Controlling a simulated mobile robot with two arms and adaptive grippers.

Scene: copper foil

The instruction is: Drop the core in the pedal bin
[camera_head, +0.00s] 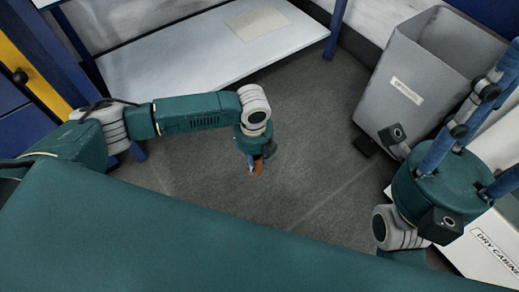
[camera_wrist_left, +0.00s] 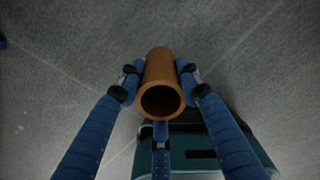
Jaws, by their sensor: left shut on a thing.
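The core is a brown cardboard-like tube (camera_wrist_left: 160,85). My left gripper (camera_wrist_left: 160,75) is shut on it, with blue fingers on both sides and the tube's open end facing the wrist camera. In the head view my left gripper (camera_head: 256,163) hangs over the floor, and a small part of the core (camera_head: 259,168) shows at its fingers. The pedal bin (camera_head: 420,80) is a tall grey open-topped box at the upper right, with a label and a dark pedal at its foot. The left gripper is apart from it, to its left. My right gripper (camera_head: 480,120) partly covers the bin's right side; its fingertips run off the frame.
A white low shelf (camera_head: 190,50) with a beige sheet (camera_head: 258,22) stands at the upper left. A white cabinet marked "DRY CABINE" (camera_head: 485,250) is at the lower right. Blue and yellow furniture (camera_head: 30,70) is at the left. The grey floor between is clear.

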